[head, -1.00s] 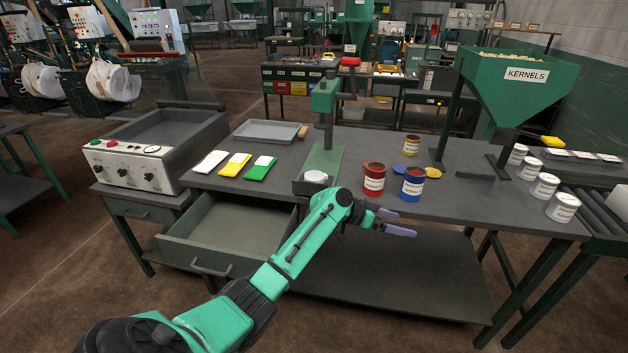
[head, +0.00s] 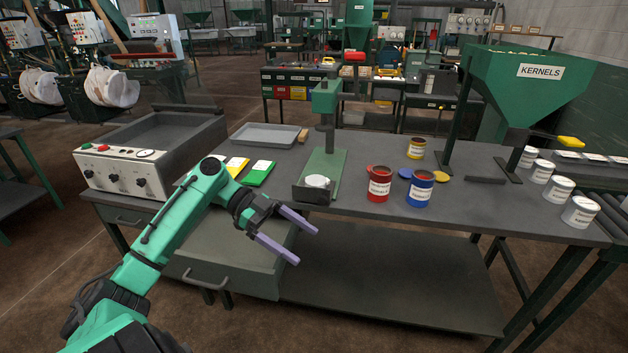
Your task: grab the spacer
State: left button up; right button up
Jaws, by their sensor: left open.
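Nothing in the head view is clearly marked as the spacer, and I cannot tell which thing it is. A white round piece (head: 317,181) lies on the base of the green press (head: 322,165) on the table. My left gripper (head: 306,245) is open, its two purple-grey fingers apart and empty. It hangs in front of the table edge, below and to the left of the press base, beside the right side of the pulled-out drawer (head: 235,262). My left arm hides part of the drawer and the cards behind it. My right gripper is not in view.
Red (head: 379,185), blue (head: 419,190) and yellow (head: 416,148) cans stand right of the press. A control box (head: 128,172) and a shallow tray (head: 265,135) are at the left. White cans line the right end. The lower shelf (head: 390,280) is bare.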

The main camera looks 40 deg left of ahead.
aim_at(317, 181)
jog(key=i+j, duration=0.2)
jog(key=j, duration=0.15)
jog(key=i+j, duration=0.25)
jog(key=j, duration=0.15)
jog(key=i+j, duration=0.2)
jog(key=j, duration=0.15)
jog(key=i+j, duration=0.2)
jog(key=j, duration=0.2)
